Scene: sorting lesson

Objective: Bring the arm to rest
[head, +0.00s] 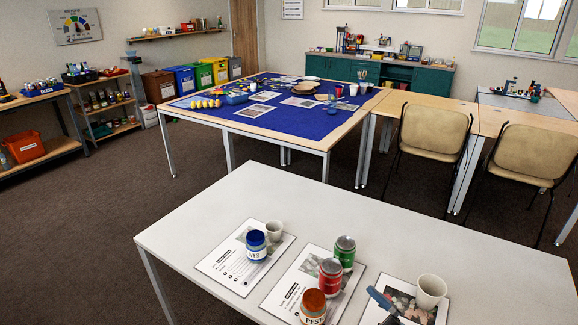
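Neither of my grippers nor my arms shows clearly in the head view. On the white table (450,255) in front of me lie several printed sheets with objects on them. The left sheet (222,268) holds a blue jar (256,245) and a white cup (274,231). The middle sheet (290,285) holds a green can (345,252), a red can (330,278) and an orange-brown jar (312,308).
A table with a blue cloth (310,125) and many small items stands behind. Two tan chairs (433,130) stand at the right beyond the white table. Shelves (105,105) and colored bins (183,80) line the left and back. The white table's right part is bare.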

